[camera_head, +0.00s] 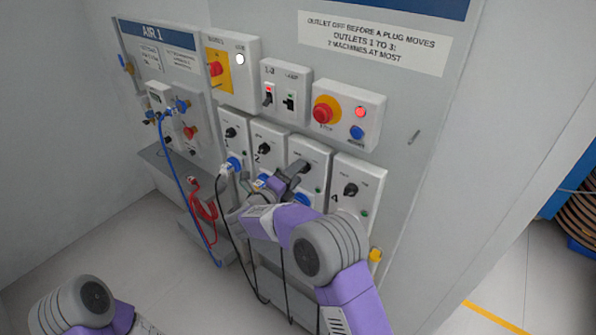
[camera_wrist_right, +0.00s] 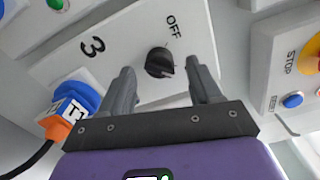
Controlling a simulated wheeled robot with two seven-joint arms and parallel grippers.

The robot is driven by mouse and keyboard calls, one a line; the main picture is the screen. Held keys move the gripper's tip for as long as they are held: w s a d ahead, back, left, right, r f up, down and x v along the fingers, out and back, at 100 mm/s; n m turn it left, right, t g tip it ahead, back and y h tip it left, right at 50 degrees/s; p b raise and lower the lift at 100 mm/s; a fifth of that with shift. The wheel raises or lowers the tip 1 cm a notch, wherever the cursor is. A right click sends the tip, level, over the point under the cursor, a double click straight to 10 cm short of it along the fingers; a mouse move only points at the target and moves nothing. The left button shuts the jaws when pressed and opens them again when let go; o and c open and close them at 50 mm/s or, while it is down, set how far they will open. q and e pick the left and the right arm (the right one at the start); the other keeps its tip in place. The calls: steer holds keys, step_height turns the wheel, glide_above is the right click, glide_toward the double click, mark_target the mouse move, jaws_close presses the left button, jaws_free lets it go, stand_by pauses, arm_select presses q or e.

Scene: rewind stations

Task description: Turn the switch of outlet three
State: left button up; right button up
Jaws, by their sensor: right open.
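Outlet three (camera_head: 317,148) is a light grey box in the lower row of the wall panel, partly hidden by my right gripper in the head view. Its switch is a round black knob (camera_wrist_right: 159,62), with OFF printed beside it and the number 3 near it. My right gripper (camera_head: 293,172) is open. In the right wrist view its two fingers stand on either side of the knob, apart from it, with nothing held. The knob's exact setting is hard to tell. My left arm shows at the lower left of the head view; its gripper is out of view.
An orange plug (camera_wrist_right: 56,128) with a black cable sits at outlet three's blue socket (camera_wrist_right: 76,97). Outlet four (camera_head: 357,185) is to the right. The red stop button (camera_head: 326,110) and blue reset button (camera_head: 357,132) are above. Blue and red hoses hang left; open floor lies below.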

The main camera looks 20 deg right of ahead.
steer(key=shift+x, duration=0.85)
steer(key=c, duration=1)
steer(key=shift+n, duration=0.4)
steer(key=shift+f+n+p, duration=0.15)
steer(key=shift+n+p, duration=4.5)
steer(key=shift+n, duration=3.85)
